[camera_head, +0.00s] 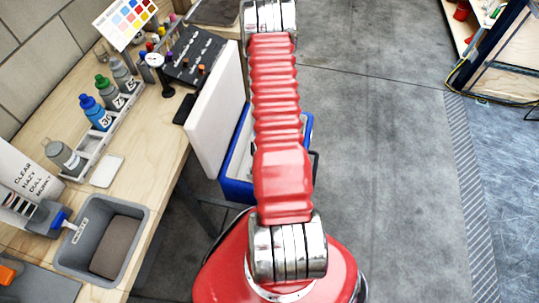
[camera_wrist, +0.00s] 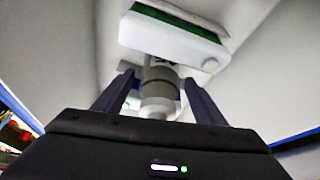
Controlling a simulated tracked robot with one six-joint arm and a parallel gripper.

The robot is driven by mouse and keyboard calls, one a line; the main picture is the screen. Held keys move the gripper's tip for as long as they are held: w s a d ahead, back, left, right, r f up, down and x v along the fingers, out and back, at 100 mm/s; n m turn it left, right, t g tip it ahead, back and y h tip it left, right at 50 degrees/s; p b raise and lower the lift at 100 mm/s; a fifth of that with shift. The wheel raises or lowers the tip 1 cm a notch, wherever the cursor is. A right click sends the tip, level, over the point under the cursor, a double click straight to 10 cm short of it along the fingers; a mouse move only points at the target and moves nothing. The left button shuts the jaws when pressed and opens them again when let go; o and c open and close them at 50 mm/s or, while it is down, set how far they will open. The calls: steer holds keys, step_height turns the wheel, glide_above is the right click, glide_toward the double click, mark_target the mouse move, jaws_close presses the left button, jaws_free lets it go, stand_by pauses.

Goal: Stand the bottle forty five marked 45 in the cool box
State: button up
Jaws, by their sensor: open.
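The cool box (camera_head: 236,187) is blue with a white inside, on the floor side of the bench, its white lid (camera_head: 213,125) raised. My arm covers much of it in the head view. In the wrist view, a grey bottle (camera_wrist: 159,106) with a pale cap is inside the white-walled box (camera_wrist: 70,60). Its mark is mostly hidden, so I cannot read it as 45. My gripper (camera_wrist: 158,82) is open, with one finger on each side of the bottle; I cannot tell whether they touch it. The gripper is hidden in the head view.
A white block with green edges (camera_wrist: 170,40) lies beyond the bottle in the box. A grey bin (camera_head: 140,212) is nearer. Open floor lies right.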

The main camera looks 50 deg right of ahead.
steer(key=v, duration=1)
stand_by(0.9)
steer(key=shift+s+a+f, duration=0.2)
steer(key=shift+s+a, duration=0.1)
steer(key=shift+a, duration=0.15)
steer(key=s+a+r+g+y, duration=0.1)
steer(key=s+a+g+y, duration=0.15)
steer(key=a, duration=0.35)
steer(key=w+a+r+n+t, duration=0.1)
steer(key=a+r+n, duration=0.2)
steer(key=a+r, duration=0.5)
steer(key=w+a+r+n+t, duration=0.1)
steer(key=a+r+n, duration=0.3)
steer(key=a+r, duration=0.5)
steer(key=w+a+r+n+t+y, duration=0.1)
steer(key=a+r+n+t, duration=0.2)
steer(key=r, duration=2.2)
steer(key=a+n, duration=0.1)
steer(key=a, duration=0.4)
steer(key=shift+a, duration=0.35)
